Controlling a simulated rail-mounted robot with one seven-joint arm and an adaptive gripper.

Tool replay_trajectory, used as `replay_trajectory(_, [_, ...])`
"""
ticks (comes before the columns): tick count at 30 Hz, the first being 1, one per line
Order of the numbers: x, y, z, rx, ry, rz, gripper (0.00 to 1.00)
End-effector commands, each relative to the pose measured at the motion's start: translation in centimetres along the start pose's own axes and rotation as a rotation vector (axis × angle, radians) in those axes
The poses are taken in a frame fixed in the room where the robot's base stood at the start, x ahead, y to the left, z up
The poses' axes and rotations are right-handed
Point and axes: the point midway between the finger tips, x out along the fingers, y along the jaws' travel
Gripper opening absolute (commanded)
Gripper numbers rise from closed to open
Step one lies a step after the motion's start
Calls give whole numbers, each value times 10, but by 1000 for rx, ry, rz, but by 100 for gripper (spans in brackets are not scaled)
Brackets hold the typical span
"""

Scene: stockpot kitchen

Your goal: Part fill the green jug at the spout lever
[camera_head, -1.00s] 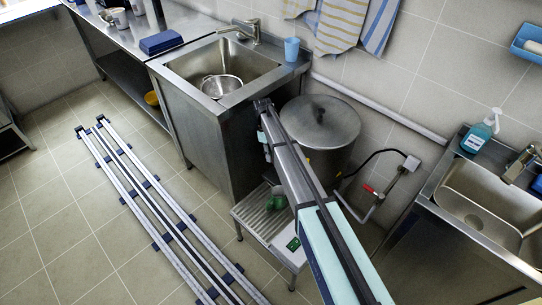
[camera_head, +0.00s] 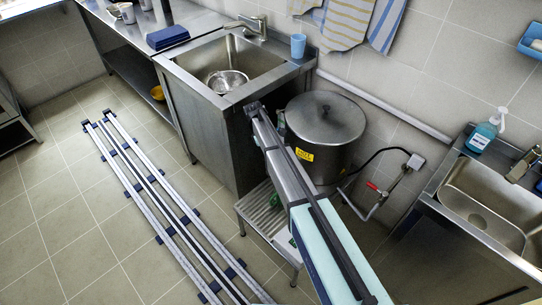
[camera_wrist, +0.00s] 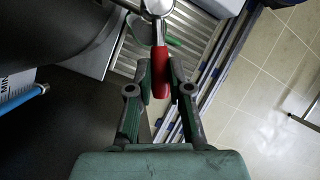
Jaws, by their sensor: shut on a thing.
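In the wrist view my gripper (camera_wrist: 160,78) is shut on the red spout lever (camera_wrist: 160,84), with a finger on either side of it. The metal spout valve (camera_wrist: 157,8) is at the top edge, where the lever joins it. The green jug (camera_wrist: 172,41) shows only in part beyond the valve, over a ribbed metal surface; its opening and any contents are hidden. In the head view only a sliver of the jug (camera_head: 274,202) shows beside my arm. My gripper and the lever are hidden there.
A lidded stockpot (camera_head: 325,122) with a yellow label stands right of the sink unit (camera_head: 205,130). The low ribbed stand (camera_head: 262,214) is in front of it. A red-handled pipe valve (camera_head: 374,187) is on the wall side. Floor rails (camera_head: 150,190) run at left.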

Motion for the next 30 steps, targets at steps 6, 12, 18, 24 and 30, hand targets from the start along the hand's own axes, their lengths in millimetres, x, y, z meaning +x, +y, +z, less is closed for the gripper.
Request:
replay_trajectory(6, [0,0,0,1,1,-1,44])
replay_trajectory(12, [-1,0,0,2,1,-1,44])
replay_trajectory(18, [-17,1,-1,2,2,1,44])
replay_trajectory(24, [-53,2,-1,2,3,1,44])
replay_trajectory(30, [-91,1,0,2,2,0,44])
